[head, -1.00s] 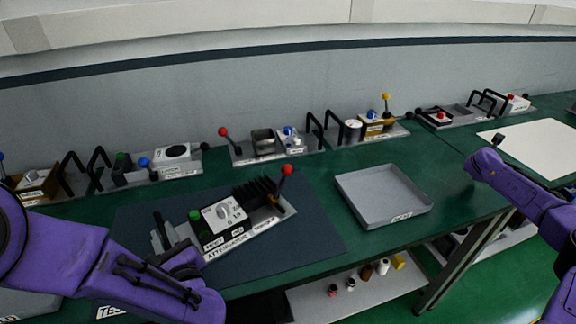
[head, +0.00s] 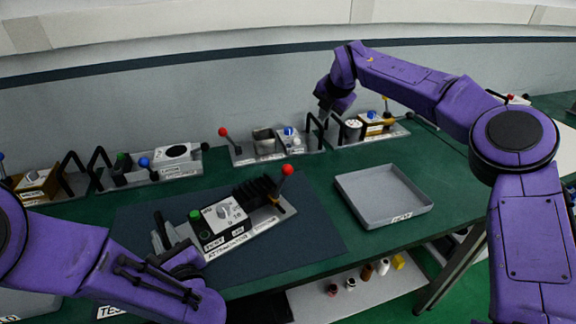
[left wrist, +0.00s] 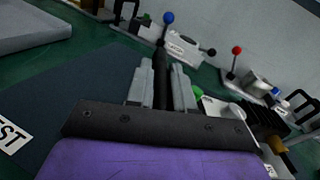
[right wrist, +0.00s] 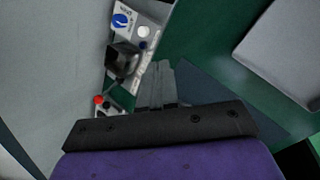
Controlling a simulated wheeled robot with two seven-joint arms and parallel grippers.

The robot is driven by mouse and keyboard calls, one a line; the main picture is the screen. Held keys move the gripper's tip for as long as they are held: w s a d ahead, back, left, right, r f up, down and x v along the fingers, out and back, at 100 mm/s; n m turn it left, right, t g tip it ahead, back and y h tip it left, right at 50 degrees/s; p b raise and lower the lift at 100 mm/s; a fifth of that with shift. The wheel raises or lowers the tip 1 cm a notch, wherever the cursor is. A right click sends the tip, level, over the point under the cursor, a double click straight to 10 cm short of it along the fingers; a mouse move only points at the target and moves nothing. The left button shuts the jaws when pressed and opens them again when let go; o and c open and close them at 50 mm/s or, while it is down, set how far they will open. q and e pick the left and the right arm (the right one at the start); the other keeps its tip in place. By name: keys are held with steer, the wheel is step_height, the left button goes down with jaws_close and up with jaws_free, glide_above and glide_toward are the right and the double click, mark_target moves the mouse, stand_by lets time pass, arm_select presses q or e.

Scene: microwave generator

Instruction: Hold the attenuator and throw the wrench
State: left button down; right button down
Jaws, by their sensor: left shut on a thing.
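The attenuator (head: 226,218) stands on the dark blue mat, with a white dial, a green button, black fins and a label. A lever with a red ball (head: 287,170) rises at its right end. My left gripper (left wrist: 163,85) is shut on the black upright handle (left wrist: 162,70) at the attenuator's left end. My right gripper (head: 323,113) is in the air by the back row of devices, away from the attenuator. In the right wrist view its fingers (right wrist: 157,85) look closed together with nothing between them. I make out no loose wrench.
A grey tray (head: 384,194) lies right of the mat (head: 300,235). Devices with black handles and ball levers, including a red-ball lever (head: 223,132), line the back of the green table (head: 310,172). Small bottles stand on a lower shelf (head: 310,303).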

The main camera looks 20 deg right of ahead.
steer(key=s+a+r+m+g+y, duration=0.1)
steer(key=s+a+m+g+y, duration=0.3)
steer(key=s+a, duration=0.4)
step_height(320, 180, down, 11)
steer(key=a+g, duration=0.1)
steer(key=shift+a, duration=0.4)
steer(key=shift+s+a+r, duration=0.1)
steer(key=shift+s+a, duration=0.05)
steer(key=shift+a, duration=0.05)
stand_by(1.3)
